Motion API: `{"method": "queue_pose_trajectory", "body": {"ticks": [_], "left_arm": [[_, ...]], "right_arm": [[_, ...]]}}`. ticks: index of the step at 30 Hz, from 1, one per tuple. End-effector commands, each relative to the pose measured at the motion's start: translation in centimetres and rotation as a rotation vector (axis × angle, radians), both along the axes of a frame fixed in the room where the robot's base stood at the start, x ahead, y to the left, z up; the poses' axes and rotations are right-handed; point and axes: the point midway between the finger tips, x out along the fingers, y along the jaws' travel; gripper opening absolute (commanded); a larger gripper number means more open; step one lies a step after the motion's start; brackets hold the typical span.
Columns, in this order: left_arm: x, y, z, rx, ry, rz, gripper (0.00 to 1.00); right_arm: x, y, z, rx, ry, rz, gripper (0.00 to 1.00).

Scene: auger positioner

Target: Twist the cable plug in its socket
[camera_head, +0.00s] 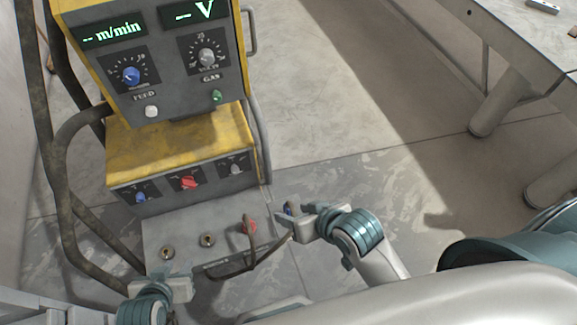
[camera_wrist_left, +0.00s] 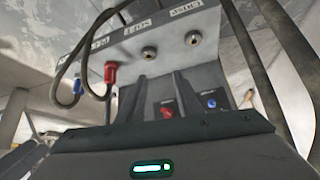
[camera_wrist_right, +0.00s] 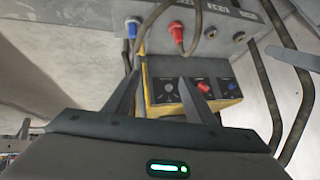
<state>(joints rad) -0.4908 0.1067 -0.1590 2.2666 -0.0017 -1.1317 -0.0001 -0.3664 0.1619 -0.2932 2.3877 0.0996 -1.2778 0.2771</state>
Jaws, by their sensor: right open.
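A blue cable plug (camera_head: 289,209) and a red cable plug (camera_head: 249,227) sit in the grey socket panel (camera_head: 222,223) at the foot of the machine. The blue plug (camera_wrist_right: 132,27) and red plug (camera_wrist_right: 178,36) also show in the right wrist view, with dark cables hanging from them. In the left wrist view I see the red plug (camera_wrist_left: 111,73) and blue plug (camera_wrist_left: 76,88). My right gripper (camera_head: 292,215) is open beside the blue plug; contact cannot be told. My left gripper (camera_head: 163,277) is open and empty, in front of two bare sockets.
The bare sockets (camera_head: 207,240) are left of the red plug. Above stands the yellow and grey machine (camera_head: 180,146) with knobs and displays. A workbench (camera_head: 520,45) stands at the upper right. The floor between is clear.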

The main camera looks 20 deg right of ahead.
Motion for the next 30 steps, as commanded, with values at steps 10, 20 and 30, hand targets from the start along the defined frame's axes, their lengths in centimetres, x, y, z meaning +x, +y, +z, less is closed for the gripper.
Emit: {"method": "queue_pose_trajectory", "body": {"ticks": [10, 20, 30], "left_arm": [[-8.4, 2.3, -13.2, 0.069, 0.355, 0.015, 0.33], [-13.6, 2.9, -25.3, 0.077, 0.414, 0.004, 0.33], [-21.4, 4.1, -34.2, 0.083, 0.448, -0.01, 0.33]], "right_arm": [[-0.7, 7.1, 0.3, 0.164, 0.432, -0.113, 0.5], [2.5, 9.4, -1.7, 0.212, 0.659, -0.374, 0.5], [7.6, 4.1, -3.8, 0.171, 0.768, -0.856, 0.5]]}}
